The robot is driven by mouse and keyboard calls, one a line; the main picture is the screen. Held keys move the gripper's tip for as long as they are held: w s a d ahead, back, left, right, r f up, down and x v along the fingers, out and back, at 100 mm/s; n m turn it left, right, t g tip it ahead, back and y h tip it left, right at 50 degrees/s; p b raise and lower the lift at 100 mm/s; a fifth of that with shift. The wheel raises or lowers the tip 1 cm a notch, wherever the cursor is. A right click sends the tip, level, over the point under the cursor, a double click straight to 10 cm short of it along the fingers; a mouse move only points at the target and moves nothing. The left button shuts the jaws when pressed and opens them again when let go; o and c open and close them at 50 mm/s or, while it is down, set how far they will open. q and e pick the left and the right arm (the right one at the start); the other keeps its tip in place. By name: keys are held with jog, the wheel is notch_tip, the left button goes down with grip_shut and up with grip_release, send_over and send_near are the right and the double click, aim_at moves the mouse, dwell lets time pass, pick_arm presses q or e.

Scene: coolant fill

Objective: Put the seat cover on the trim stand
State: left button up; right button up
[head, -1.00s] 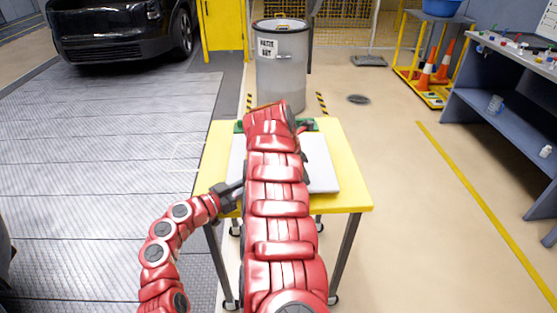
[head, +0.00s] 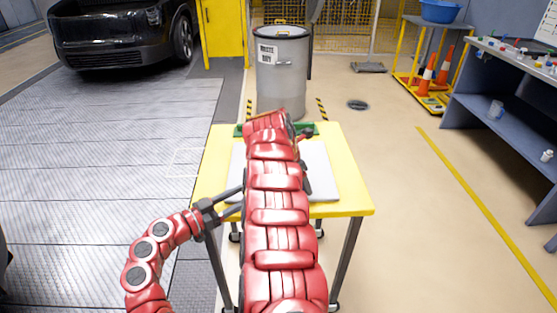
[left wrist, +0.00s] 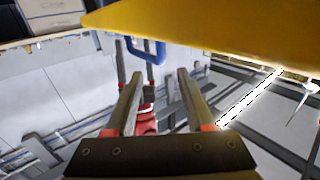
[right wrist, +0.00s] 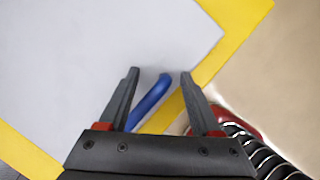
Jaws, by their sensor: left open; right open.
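A flat pale grey sheet (head: 322,172), apparently the seat cover, lies on a yellow-topped table (head: 353,190). I cannot make out a trim stand for certain. In the right wrist view the sheet (right wrist: 100,50) has a blue loop (right wrist: 150,100) at its edge. My right gripper (right wrist: 158,75) is open above the sheet's edge, with the loop between its fingers as seen. In the left wrist view my left gripper (left wrist: 161,72) is open by the yellow table edge (left wrist: 200,25), below a hanging blue loop (left wrist: 147,58). My large red arm hides the sheet's middle.
A green strip (head: 240,129) lies along the table's back edge. A grey waste drum (head: 282,75) stands behind. A blue-grey workbench (head: 510,110) and a cart with orange cones (head: 427,75) are at right. The floor right of the table is clear.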

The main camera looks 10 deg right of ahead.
pick_arm(q)
jog(key=v, duration=0.7)
pick_arm(e)
jog(key=v, duration=1.2)
pick_arm(q)
jog(key=shift+f, duration=0.1)
pick_arm(e)
jog(key=shift+s+a+f, duration=0.1)
